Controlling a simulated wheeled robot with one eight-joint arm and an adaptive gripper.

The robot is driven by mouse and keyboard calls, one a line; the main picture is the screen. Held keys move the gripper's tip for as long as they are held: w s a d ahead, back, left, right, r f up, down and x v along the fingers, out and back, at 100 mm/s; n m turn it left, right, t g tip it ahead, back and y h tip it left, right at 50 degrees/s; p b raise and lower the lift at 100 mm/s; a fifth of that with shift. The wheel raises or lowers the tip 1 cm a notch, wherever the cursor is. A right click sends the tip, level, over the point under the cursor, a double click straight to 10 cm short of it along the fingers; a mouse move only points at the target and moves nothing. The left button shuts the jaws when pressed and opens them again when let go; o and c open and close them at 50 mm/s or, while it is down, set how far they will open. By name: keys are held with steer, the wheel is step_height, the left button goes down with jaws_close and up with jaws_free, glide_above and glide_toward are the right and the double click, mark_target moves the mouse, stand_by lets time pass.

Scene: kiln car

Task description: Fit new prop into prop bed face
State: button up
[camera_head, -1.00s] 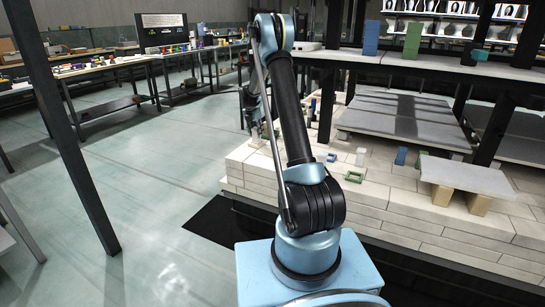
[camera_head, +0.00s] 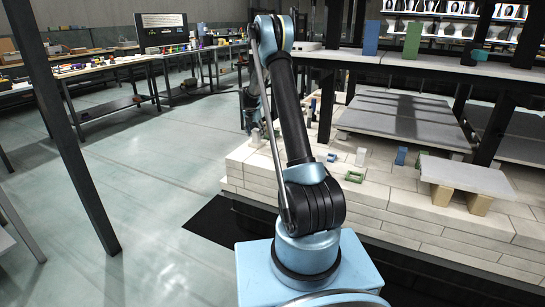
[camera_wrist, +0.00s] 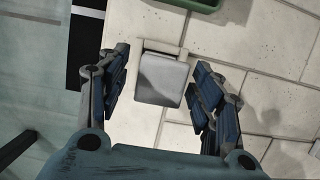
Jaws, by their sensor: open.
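In the wrist view my gripper (camera_wrist: 160,95) is open, with one blue-padded finger on each side of a light grey block (camera_wrist: 160,82). The block looks apart from both fingers, and the left one is nearer. A pale bracket-like piece (camera_wrist: 160,47) shows along the block's far edge; whether they touch or fit together I cannot tell. I cannot tell for sure which piece is the new prop or the prop bed face. In the head view a small pale block (camera_head: 256,137) stands at the deck's left end, with my gripper mostly hidden behind my arm.
The pale brick deck (camera_head: 380,190) carries a green frame (camera_head: 354,177), a white piece (camera_head: 361,156), a blue block (camera_head: 401,156) and a grey slab (camera_head: 466,176) on two props. A green tray-like thing (camera_wrist: 195,4) lies beyond my gripper. Open floor lies left.

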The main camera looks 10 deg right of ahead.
steer(key=shift+r, duration=0.1)
stand_by(0.3)
steer(key=v, duration=0.7)
steer(key=shift+r, duration=0.35)
stand_by(1.5)
steer(key=shift+s+a+r, duration=0.1)
steer(key=shift+s+r, duration=0.05)
steer(key=v, duration=1)
steer(key=s+d+r+m, duration=0.2)
steer(key=s+r+m, duration=0.2)
steer(key=s, duration=0.5)
steer(key=s+d+r+m, duration=0.2)
steer(key=s+r+m, duration=0.2)
steer(key=s, duration=0.4)
steer(key=s+d+f+m+y, duration=0.1)
steer(key=s+d+f+m, duration=0.35)
steer(key=s, duration=1.05)
steer(key=s+a+f+m, duration=0.1)
steer(key=s+m, duration=0.7)
steer(key=s, duration=0.7)
steer(key=s+f+m+y, duration=0.1)
steer(key=s+f+m, duration=0.7)
steer(key=s, duration=0.5)
step_height(320, 180, down, 2)
steer(key=shift+s+d+f+g, duration=0.1)
steer(key=shift+s+d+g, duration=0.1)
steer(key=shift+g, duration=0.1)
